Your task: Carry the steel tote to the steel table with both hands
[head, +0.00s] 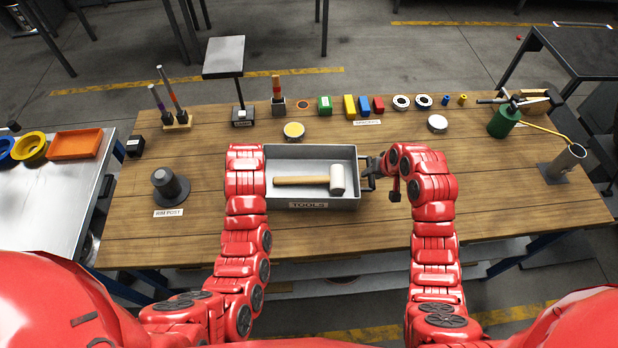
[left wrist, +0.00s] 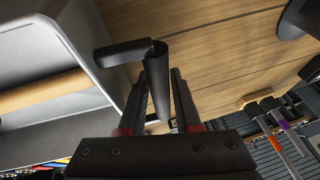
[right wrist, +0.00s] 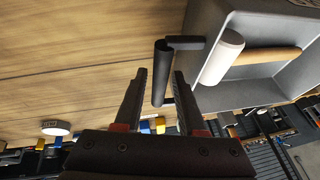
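The grey steel tote (head: 280,203), labelled TOOLS, stands on the wooden workbench, with a white-headed mallet (head: 305,181) lying inside. My right gripper (head: 372,172) is at the tote's right handle. In the right wrist view, that black handle (right wrist: 162,75) lies between the spread fingers (right wrist: 160,76), with gaps visible. My left gripper is hidden behind its arm in the head view. In the left wrist view, its fingers (left wrist: 160,74) are apart on either side of the left handle (left wrist: 157,80); contact is unclear. A steel-topped table (head: 45,205) stands at the left.
The steel table holds blue and yellow round bowls (head: 33,148) and an orange tray (head: 76,144) toward its back; its nearer part is clear. A rim post (head: 170,187) stands between tote and table. A yellow-topped tin (head: 293,131) is just behind the tote. Small parts line the bench's back.

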